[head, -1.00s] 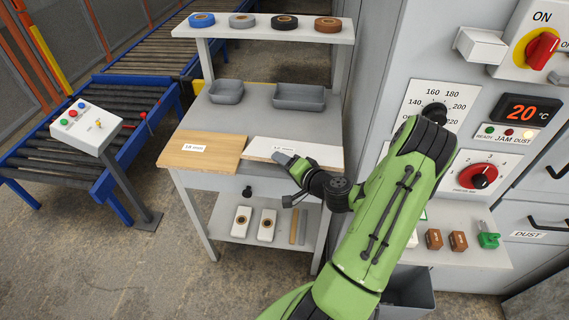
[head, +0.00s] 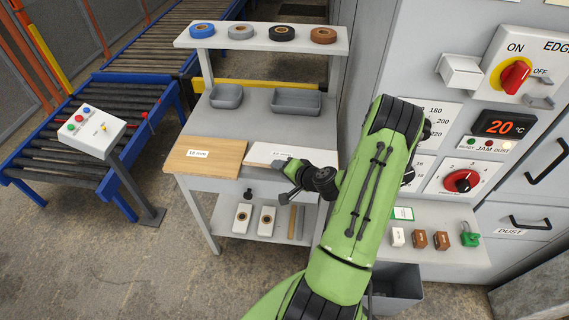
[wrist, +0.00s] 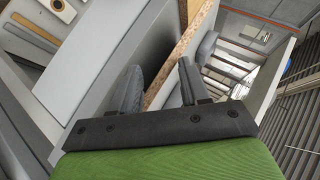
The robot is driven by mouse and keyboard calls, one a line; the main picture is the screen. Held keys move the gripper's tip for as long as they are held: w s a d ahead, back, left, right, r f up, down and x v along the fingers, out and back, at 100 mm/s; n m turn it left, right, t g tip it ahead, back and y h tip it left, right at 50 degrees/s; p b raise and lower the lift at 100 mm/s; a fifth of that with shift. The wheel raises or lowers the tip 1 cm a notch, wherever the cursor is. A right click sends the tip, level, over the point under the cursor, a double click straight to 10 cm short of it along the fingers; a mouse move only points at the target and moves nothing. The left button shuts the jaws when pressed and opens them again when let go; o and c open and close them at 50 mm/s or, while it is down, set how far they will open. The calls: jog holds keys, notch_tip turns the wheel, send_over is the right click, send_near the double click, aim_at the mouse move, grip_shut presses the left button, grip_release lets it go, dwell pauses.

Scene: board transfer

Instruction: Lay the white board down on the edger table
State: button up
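The white board (head: 262,151) lies flat on the grey workbench, beside a wood-coloured board (head: 200,160), with its front edge toward me. My gripper (head: 286,165) is at that front edge. In the wrist view a bare chipboard edge (wrist: 168,66) runs between the two fingers of my gripper (wrist: 158,85). One finger is on each side, with visible gaps, so the gripper is open around the edge and not clamped. The grey edger machine (head: 440,60) stands at the right, with a light grey table ledge (head: 450,257) at its front, partly hidden by my arm.
Two grey trays (head: 296,101) stand behind the boards, below a shelf of tape rolls (head: 282,33). A roller conveyor (head: 60,158) and a button post (head: 92,131) are at the left. Small blocks and a green item (head: 469,238) occupy the ledge. A grey bin (head: 400,285) stands below.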

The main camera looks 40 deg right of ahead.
jog(key=shift+r+g+p, duration=0.4)
jog(key=shift+g+p, duration=0.8)
jog(key=shift+p, duration=1.9)
jog(key=g+p, duration=0.1)
jog(key=p, duration=0.1)
jog(key=g+p, duration=0.2)
jog(key=shift+s+p, duration=0.3)
jog(key=shift+s+a+r, duration=0.1)
jog(key=shift+s+r, duration=0.2)
jog(key=shift+s, duration=0.5)
jog(key=shift+s+r, duration=0.3)
jog(key=shift+s, duration=0.45)
jog(key=o, duration=0.6)
jog(key=shift+c, duration=0.2)
